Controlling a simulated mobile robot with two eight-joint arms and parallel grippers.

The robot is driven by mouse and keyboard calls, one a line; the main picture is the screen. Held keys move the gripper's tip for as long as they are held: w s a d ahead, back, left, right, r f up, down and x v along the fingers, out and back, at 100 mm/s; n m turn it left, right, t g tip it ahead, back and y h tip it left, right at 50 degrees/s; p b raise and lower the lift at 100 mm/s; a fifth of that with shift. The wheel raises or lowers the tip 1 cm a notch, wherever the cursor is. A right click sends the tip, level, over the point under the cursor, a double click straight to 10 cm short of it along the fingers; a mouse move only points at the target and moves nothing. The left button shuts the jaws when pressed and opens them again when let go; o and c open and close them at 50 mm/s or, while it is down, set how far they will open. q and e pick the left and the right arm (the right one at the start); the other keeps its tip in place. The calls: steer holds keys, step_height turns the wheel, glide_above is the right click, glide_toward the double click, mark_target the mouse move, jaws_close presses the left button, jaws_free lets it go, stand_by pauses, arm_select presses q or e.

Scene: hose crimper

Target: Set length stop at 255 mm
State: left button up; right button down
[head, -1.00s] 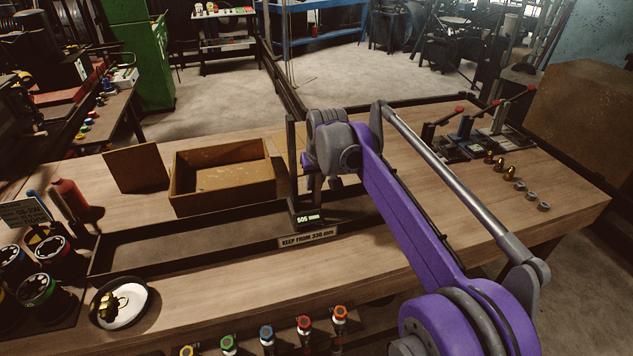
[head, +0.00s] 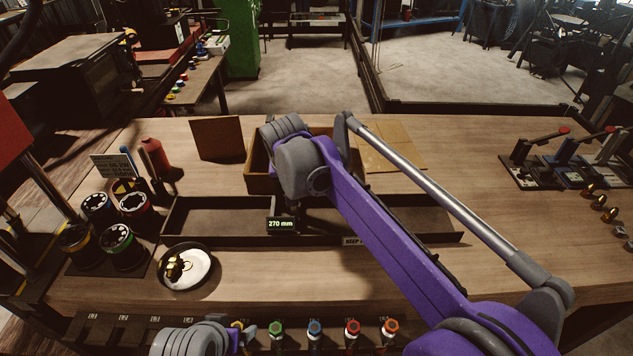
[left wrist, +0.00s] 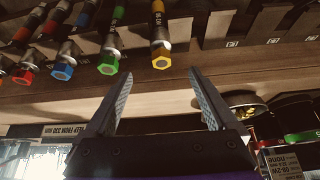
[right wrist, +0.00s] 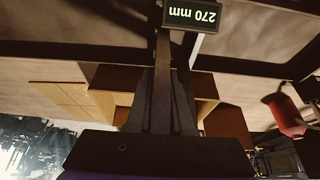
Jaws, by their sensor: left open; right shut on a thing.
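The length stop, with a small lit display (head: 281,224) reading 270 mm, stands across the long dark trough (head: 190,233). The same display shows upside down in the right wrist view (right wrist: 192,15). My right gripper (right wrist: 165,75) is shut on the stop's upright post, just beyond the display. In the head view my purple right arm hides most of this grip.
A "KEEP FROM 330 mm" label (head: 353,241) is on the trough's front edge. An open wooden box (head: 262,180) stands behind the trough. A white dish (head: 186,267) lies in front of its left end, near several dark spools (head: 124,248). Levers (head: 541,175) stand far right.

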steer(key=shift+a, duration=0.6)
steer(key=c, duration=0.8)
jaws_free()
steer(key=v, duration=1)
steer(key=shift+s+r+p, duration=0.2)
steer(key=shift+r+p, duration=0.1)
steer(key=shift+r, duration=0.05)
steer(key=shift+f, duration=0.1)
